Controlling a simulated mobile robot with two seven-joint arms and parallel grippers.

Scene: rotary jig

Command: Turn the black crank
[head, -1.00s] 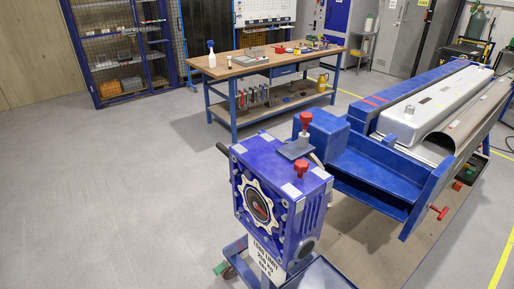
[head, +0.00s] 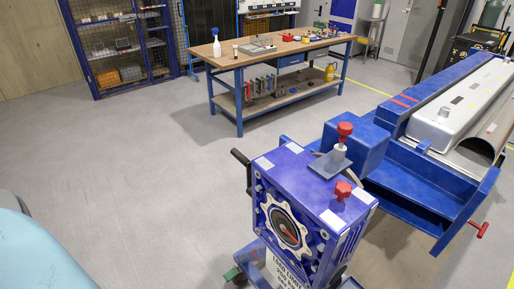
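The rotary jig is a blue box (head: 310,205) on a blue wheeled cart, with a round dial in a white toothed ring on its front face. The black crank handle (head: 241,157) sticks out from the left side of the box, toward its back. Its mounting on the box is hidden. Two red knobs stand on top of the box. A pale blue-green rounded shape at the lower left looks like part of my own body. Neither of my grippers shows in the head view.
A large blue machine (head: 420,165) with a grey metal cover stands right behind the jig. A red handle (head: 479,230) sticks out at its right. A workbench (head: 240,62) with a spray bottle and tools stands at the back. The grey floor left of the jig is clear.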

